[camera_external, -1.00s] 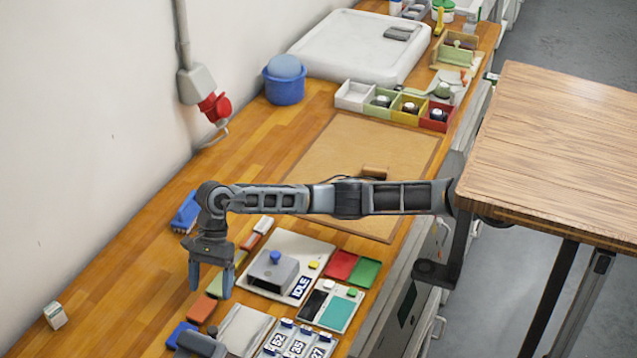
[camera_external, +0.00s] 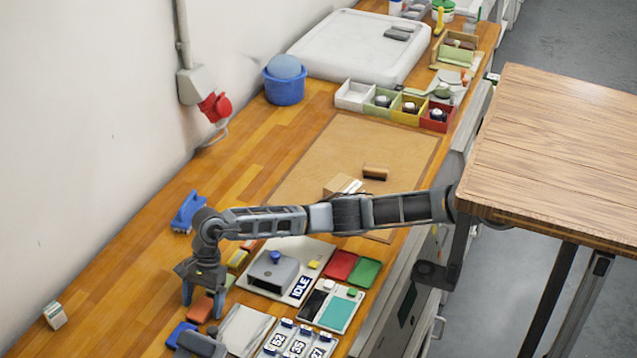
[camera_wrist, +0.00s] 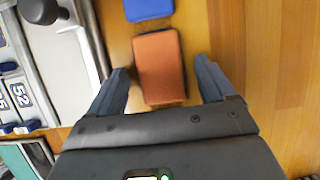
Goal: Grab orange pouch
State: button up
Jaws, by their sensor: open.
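The orange pouch (camera_external: 200,309) lies flat on the wooden worktop, near its wall side. In the wrist view the orange pouch (camera_wrist: 160,66) is a rounded brick-coloured rectangle between my two fingers, with a gap on each side. My gripper (camera_external: 203,304) points down with its fingers low around the pouch. It is open and holds nothing in the wrist view (camera_wrist: 162,76). In the external view the fingers partly cover the pouch.
A blue pouch (camera_external: 182,334) lies close to the orange one. A grey device (camera_external: 274,271) on a pale board and number tiles (camera_external: 297,341) are beside it. A blue brush (camera_external: 188,212) lies behind my wrist. Bare wood (camera_external: 110,300) extends toward the wall.

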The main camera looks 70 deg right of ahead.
jog(key=shift+c, duration=0.4)
jog(key=c, duration=1.1)
jog(key=shift+o, duration=0.2)
jog(key=shift+r, duration=0.1)
